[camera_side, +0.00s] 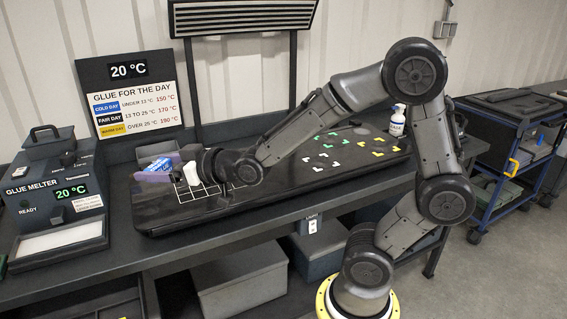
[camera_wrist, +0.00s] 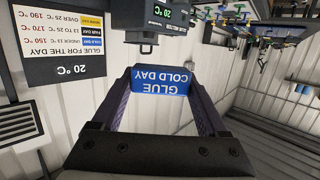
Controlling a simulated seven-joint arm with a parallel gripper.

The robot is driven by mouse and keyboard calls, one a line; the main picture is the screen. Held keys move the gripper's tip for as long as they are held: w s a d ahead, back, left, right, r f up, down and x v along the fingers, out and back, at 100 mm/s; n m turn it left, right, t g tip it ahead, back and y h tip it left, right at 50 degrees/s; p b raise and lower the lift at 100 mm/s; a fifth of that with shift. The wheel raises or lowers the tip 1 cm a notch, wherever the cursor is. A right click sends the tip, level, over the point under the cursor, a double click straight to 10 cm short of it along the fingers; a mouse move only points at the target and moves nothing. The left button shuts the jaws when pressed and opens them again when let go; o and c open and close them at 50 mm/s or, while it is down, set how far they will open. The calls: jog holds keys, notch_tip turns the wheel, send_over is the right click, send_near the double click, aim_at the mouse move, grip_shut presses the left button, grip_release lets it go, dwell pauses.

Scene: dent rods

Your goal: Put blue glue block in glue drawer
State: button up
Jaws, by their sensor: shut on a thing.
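The blue glue block (camera_wrist: 160,81), lettered "GLUE COLD DAY", is held between the purple fingertips of my gripper (camera_wrist: 161,90) in the wrist view, where its lettering is upside down. In the side view the block (camera_side: 158,164) is above the left end of the black work mat, and my gripper (camera_side: 160,170) reaches left toward the melter side. The glue melter (camera_side: 56,195) stands at the far left, apart from the block. It has a pale, flat front section (camera_side: 60,240) and a dark handled box (camera_side: 57,140) on top. I cannot tell which part is the glue drawer.
A white piece (camera_side: 191,174) shows beside my gripper over a white grid. The black mat (camera_side: 300,187) carries coloured corner marks. A white bottle (camera_side: 397,120) stands toward the right. The glue sign (camera_side: 131,96) reads 20 °C. A blue cart (camera_side: 515,150) is at right.

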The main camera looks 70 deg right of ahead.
jog(key=s+d+m+g+h, duration=0.2)
jog(key=s+d+m+h, duration=0.35)
jog(key=s+d, duration=0.6)
jog(key=s+d+m+g+h, duration=0.35)
jog(key=s+d+h, duration=0.35)
jog(key=d, duration=0.8)
jog(key=shift+t+y, duration=0.45)
jog(key=shift+y, duration=0.2)
jog(key=w+d+f, duration=0.2)
jog(key=d+f, duration=0.1)
jog(key=f, duration=0.1)
jog(key=w+d+f, duration=0.3)
jog(key=f, duration=0.2)
jog(key=w+d+f, duration=0.2)
jog(key=d+f, duration=0.2)
jog(key=f, duration=0.1)
jog(key=shift+w+d+f, duration=0.1)
jog(key=shift+w, duration=0.2)
jog(key=shift+f, duration=1.5)
jog(key=shift+f, duration=0.15)
